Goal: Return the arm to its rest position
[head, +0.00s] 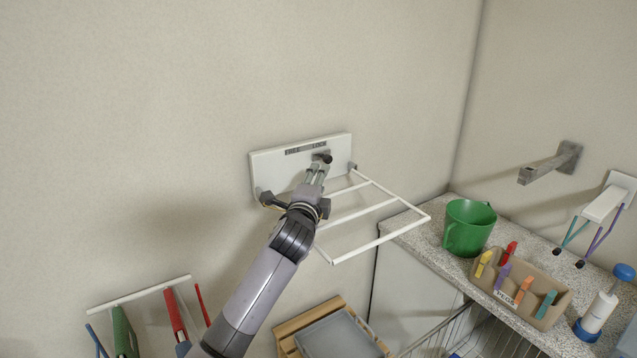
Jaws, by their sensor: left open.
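My left arm reaches up from the bottom of the head view to a pale plate (268,172) on the wall. My left gripper (317,172) is at the front of this plate, with its fingertips close to a small dark knob (325,158) below a grey label. The jaws are open. I cannot tell whether the fingertips touch the knob. A white wire rack (375,241) sticks out from the plate to the right of the gripper. The gripper hides part of the plate and the rack's near side. My right gripper is not in view.
A speckled counter (428,240) at the right holds a green jug (468,227), a tan holder (560,298) with coloured pieces and a blue-and-white pump (597,313). A metal bracket (545,168) juts from the right wall. A hanging rail (140,294) is at lower left. The upper wall is clear.

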